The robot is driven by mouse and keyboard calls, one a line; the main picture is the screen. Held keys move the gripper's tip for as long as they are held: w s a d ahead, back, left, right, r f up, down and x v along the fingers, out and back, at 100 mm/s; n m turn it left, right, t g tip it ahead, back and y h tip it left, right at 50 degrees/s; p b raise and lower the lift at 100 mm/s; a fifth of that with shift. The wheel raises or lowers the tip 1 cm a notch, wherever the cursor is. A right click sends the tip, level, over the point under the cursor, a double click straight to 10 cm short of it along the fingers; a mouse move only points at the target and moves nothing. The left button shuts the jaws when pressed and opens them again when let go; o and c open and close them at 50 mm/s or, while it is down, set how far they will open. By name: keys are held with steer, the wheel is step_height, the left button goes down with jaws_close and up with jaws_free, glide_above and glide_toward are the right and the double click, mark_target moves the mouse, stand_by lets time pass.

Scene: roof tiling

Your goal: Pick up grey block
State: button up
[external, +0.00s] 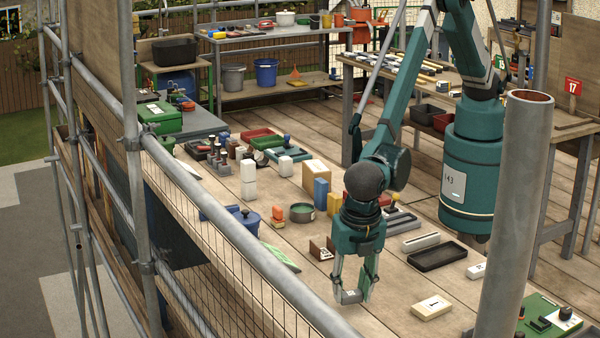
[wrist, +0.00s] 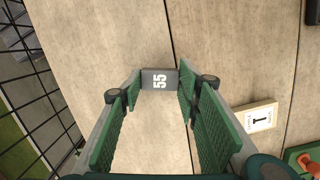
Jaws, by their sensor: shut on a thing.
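A small grey block (wrist: 158,80) with a white "55" on it sits between the green pads of my gripper (wrist: 156,88) in the wrist view. In the external view the grey block (external: 351,296) is at the tips of my gripper (external: 356,290), near the front edge of the wooden table (external: 310,240). My gripper is shut on it, a pad on each side. I cannot tell whether the block touches the table or hangs just above it.
A cream block (external: 431,307) with a label lies to the right on the table. A black tray (external: 437,256) lies beyond it. Yellow (external: 334,203) and blue (external: 320,193) blocks stand behind my gripper. Scaffold rails (external: 235,232) and mesh border the left side.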

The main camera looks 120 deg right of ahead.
mark_target(352, 293)
step_height(352, 293, up, 8)
steer(key=shift+r, duration=0.1)
stand_by(0.4)
